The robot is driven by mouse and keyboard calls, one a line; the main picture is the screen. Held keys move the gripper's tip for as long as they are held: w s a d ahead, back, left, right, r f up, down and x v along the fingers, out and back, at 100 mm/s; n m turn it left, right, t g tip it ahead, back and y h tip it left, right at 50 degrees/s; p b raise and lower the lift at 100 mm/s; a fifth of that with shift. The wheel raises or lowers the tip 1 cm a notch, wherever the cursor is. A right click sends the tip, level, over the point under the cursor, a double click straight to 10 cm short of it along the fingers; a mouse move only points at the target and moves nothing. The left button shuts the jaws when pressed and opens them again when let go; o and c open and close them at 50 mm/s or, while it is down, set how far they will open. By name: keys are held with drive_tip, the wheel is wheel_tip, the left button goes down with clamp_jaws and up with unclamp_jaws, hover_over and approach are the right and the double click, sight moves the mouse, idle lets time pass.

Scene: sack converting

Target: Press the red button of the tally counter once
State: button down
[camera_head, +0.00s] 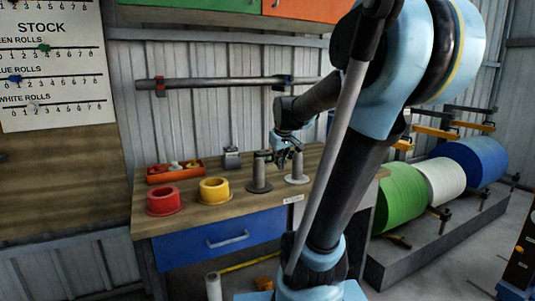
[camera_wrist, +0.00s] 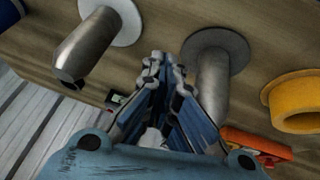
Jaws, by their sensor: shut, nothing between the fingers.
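My gripper (camera_head: 287,158) is shut and empty, low over the back of the workbench (camera_head: 222,216) near two grey posts. In the wrist view my gripper (camera_wrist: 165,70) points between the posts, its fingers close together. A small dark device with a greenish display (camera_wrist: 116,98) lies at the bench's back edge, left of the fingers in the wrist view. It may be the tally counter; its red button is too small to make out. In the head view my gripper and arm may hide it. I cannot tell whether the gripper touches it.
The left grey post (camera_head: 259,178) and right grey post (camera_head: 297,172) stand close to the gripper. A yellow ring (camera_head: 213,190), a red ring (camera_head: 164,201), an orange tray (camera_head: 176,176) and a small grey box (camera_head: 231,159) are farther left. A rail (camera_head: 220,82) runs along the wall above.

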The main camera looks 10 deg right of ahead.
drive_tip(key=w+r+n+t, duration=0.1)
drive_tip(key=w+r, duration=0.1)
drive_tip(key=w, duration=0.8)
drive_tip(key=w+r+n+t, duration=0.1)
drive_tip(key=w+r+n, duration=0.1)
drive_tip(key=w, duration=0.9)
drive_tip(key=w+r+n+t, duration=0.1)
drive_tip(key=w+r, duration=0.2)
drive_tip(key=w, duration=0.8)
drive_tip(key=shift+w+a+r+n+t, duration=0.15)
drive_tip(key=shift+a+r+n+t, duration=0.15)
drive_tip(key=shift+a+n+t, duration=0.1)
drive_tip(key=shift+f, duration=0.15)
drive_tip(key=shift+f, duration=4.2)
drive_tip(key=shift+f, duration=0.2)
drive_tip(key=shift+f, duration=0.2)
drive_tip(key=shift+f, duration=0.4)
drive_tip(key=shift+r, duration=0.85)
